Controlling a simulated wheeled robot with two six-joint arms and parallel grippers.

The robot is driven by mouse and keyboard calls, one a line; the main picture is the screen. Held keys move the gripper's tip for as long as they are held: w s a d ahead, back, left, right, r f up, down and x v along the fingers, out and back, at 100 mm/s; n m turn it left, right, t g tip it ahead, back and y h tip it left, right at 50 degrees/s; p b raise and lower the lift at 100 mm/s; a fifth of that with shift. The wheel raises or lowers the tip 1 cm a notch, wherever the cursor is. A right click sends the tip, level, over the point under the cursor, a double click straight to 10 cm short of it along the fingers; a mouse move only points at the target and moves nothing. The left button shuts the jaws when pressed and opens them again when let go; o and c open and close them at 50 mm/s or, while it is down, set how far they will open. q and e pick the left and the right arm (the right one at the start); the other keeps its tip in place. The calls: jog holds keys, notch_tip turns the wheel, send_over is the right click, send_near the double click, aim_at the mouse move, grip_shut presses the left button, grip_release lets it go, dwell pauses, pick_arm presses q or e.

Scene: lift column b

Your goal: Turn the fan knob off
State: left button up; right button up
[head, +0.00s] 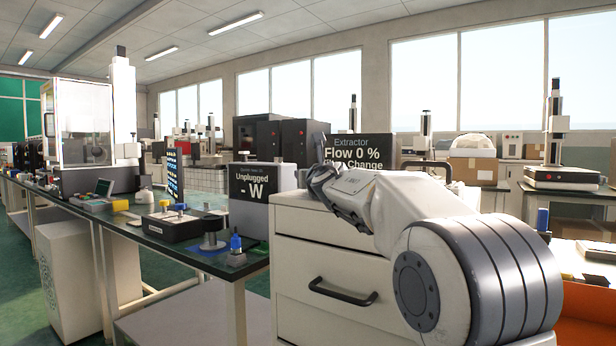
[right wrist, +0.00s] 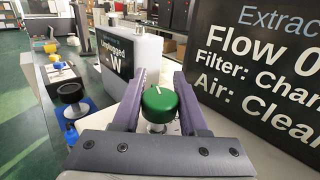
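The green fan knob (right wrist: 158,104) has a short white mark on top, which points away from the wrist camera. It stands on a pale metal stem on a light top surface. My right gripper (right wrist: 161,80) has its two purple fingers on either side of the knob, flush against it with no clear gap. In the head view my right gripper (head: 322,182) is small and hides the knob. The extractor display (right wrist: 262,62) reads "Flow 0" in large letters, and "Flow 0 %" in the head view (head: 362,150). My left gripper is not in view.
A grey box (head: 262,200) with an "Unplugged" display stands left of the white drawer cabinet (head: 310,255). A dark bench (head: 150,232) with instruments runs along the left. A black-topped knob (right wrist: 70,93) stands at left in the wrist view.

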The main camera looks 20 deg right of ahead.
jog(key=o, duration=0.3)
jog(key=shift+s, duration=0.1)
jog(key=s, duration=0.3)
jog(key=s+b, duration=0.1)
jog(key=s, duration=0.2)
jog(key=s+a, duration=0.1)
jog(key=s, duration=0.3)
jog(key=shift+s+a+b, duration=0.1)
jog(key=shift+b, duration=0.3)
